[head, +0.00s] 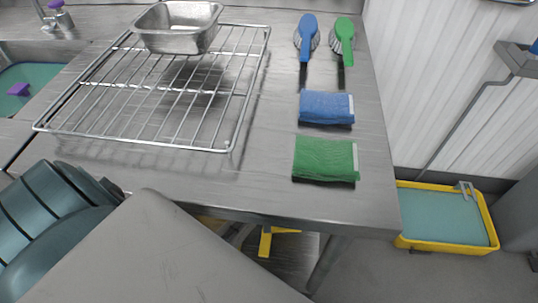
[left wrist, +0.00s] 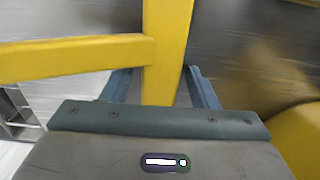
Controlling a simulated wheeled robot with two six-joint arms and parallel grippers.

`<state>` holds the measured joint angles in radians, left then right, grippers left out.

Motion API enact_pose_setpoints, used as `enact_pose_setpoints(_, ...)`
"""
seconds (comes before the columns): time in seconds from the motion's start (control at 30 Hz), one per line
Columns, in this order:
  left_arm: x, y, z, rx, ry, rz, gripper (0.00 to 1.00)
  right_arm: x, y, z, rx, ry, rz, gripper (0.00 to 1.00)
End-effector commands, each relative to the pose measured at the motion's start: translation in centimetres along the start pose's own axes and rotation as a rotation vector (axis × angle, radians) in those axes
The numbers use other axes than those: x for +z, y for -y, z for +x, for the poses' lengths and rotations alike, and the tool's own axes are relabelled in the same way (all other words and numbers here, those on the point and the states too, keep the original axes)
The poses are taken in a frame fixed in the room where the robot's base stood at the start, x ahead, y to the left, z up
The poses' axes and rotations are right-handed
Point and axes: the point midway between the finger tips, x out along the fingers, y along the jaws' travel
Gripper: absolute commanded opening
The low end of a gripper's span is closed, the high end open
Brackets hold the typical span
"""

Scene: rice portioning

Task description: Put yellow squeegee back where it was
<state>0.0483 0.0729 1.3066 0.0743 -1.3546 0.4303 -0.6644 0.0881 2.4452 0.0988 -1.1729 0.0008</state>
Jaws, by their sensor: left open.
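A yellow T-shaped thing, which looks like the yellow squeegee (head: 266,243), shows in the head view below the front edge of the steel table, partly hidden. In the left wrist view, a yellow upright bar with a crossbar (left wrist: 168,40) fills the middle. My left gripper (left wrist: 162,86) is open, with one finger on each side of the upright bar; I cannot tell whether they touch it. The gripper is hidden in the head view. My right gripper is in neither view.
The steel table (head: 200,178) holds a wire rack (head: 228,148), a metal pan (head: 180,40), blue and green brushes (head: 307,35), and blue (head: 326,107) and green (head: 325,158) cloths. A yellow tub (head: 447,188) stands on the floor at right. A rounded yellow thing (left wrist: 300,140) is close right of my gripper.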

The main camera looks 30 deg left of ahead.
Motion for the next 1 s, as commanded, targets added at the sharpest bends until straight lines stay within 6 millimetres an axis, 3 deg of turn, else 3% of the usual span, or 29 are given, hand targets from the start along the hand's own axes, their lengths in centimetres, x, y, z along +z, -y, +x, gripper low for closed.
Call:
enact_pose_setpoints(0.17,-0.1,0.0,-1.1,0.001,-0.002,0.0,0.54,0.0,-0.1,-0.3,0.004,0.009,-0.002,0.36)
enact_pose_setpoints(0.6,-0.1,0.0,-9.9,0.001,-0.002,0.0,0.54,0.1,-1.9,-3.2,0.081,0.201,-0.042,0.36)
enact_pose_setpoints(0.83,0.1,0.1,-12.1,0.0,-0.002,0.002,0.54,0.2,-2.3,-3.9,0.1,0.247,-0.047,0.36)
enact_pose_setpoints(1.0,2.7,1.3,-13.6,0.006,-0.05,0.075,0.54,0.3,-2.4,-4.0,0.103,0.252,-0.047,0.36)
